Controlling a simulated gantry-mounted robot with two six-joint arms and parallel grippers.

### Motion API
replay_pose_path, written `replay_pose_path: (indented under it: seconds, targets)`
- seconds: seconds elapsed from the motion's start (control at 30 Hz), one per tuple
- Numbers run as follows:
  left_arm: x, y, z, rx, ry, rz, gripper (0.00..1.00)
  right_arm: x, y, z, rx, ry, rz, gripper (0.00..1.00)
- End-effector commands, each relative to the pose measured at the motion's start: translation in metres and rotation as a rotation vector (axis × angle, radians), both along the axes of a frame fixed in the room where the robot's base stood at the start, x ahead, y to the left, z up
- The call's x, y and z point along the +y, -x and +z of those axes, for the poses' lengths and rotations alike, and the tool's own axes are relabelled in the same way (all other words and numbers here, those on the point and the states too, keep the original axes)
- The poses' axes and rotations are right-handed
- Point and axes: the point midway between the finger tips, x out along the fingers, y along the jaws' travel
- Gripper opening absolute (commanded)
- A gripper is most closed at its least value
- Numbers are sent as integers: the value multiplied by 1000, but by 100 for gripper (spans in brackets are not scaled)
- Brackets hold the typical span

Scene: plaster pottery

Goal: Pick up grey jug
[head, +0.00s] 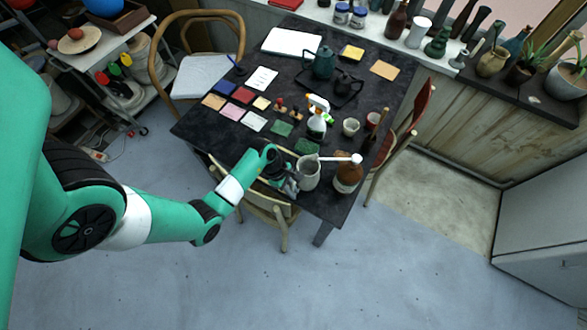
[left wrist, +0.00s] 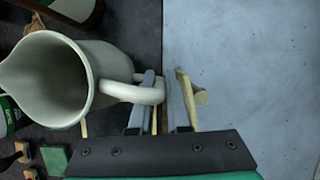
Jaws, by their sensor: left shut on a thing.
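My left gripper (head: 291,184) comes in from the left and is at the jug's handle side. In the left wrist view the gripper (left wrist: 167,90) is shut on the jug's handle. I cannot tell whether the jug's base is off the table. My right gripper is not in view.
A spray bottle (head: 317,122) and a small cup (head: 350,127) stand behind. A wooden chair (head: 262,207) is at the table's front edge. Open floor lies in front.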

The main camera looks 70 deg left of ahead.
Motion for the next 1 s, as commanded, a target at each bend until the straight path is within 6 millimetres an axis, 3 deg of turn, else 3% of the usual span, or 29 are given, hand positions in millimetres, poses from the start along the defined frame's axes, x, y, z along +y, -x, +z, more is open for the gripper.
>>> replay_pose_path:
  seconds: [1.0]
  targets:
    - [97,111,-1,1,0,4,0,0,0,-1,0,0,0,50]
